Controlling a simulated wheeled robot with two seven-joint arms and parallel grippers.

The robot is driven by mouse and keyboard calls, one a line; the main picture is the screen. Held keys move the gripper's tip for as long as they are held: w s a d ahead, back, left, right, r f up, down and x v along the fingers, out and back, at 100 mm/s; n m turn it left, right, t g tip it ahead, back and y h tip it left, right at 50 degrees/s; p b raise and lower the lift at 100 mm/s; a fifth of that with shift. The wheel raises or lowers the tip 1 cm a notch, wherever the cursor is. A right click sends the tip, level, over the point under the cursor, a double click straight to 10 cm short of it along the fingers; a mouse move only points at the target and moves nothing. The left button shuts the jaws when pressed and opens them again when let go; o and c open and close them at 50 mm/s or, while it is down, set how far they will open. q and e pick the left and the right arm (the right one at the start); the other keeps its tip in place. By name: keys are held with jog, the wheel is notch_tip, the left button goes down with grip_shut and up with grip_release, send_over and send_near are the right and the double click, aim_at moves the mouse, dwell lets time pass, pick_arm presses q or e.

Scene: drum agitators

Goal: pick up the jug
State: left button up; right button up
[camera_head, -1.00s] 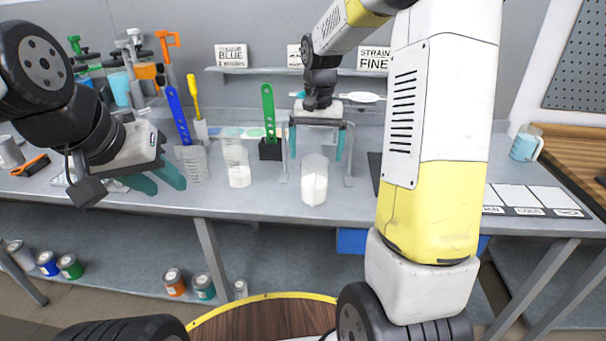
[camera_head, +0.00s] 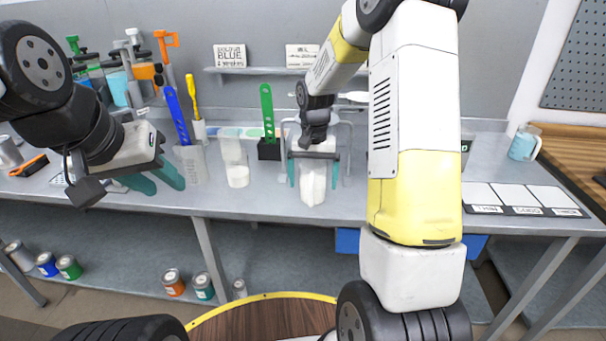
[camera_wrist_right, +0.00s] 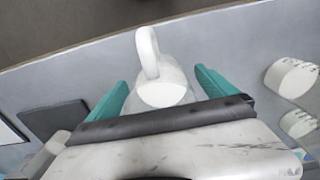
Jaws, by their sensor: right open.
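A clear jug with white contents (camera_head: 312,188) stands upright near the front of the grey bench, in the middle of the head view. In the right wrist view the jug (camera_wrist_right: 168,88) shows its white handle pointing away from the palm. My right gripper (camera_head: 312,174) is open above and around the jug's upper part. Its teal fingers stand on either side of the jug in the wrist view (camera_wrist_right: 160,90), with gaps showing. My left gripper (camera_head: 155,180) hangs at the left, open and empty, with its teal fingers apart.
A clear container (camera_head: 237,172) stands left of the jug, and a black holder with a green tool (camera_head: 268,120) stands behind. Another jug with blue contents (camera_head: 523,145) is at the far right. Labelled white panels (camera_head: 520,198) lie on the right of the bench (camera_head: 270,200).

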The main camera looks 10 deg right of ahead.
jog(key=shift+c, duration=0.3)
jog(key=c, duration=1.8)
jog(key=shift+r, duration=0.1)
jog(key=shift+r, duration=0.1)
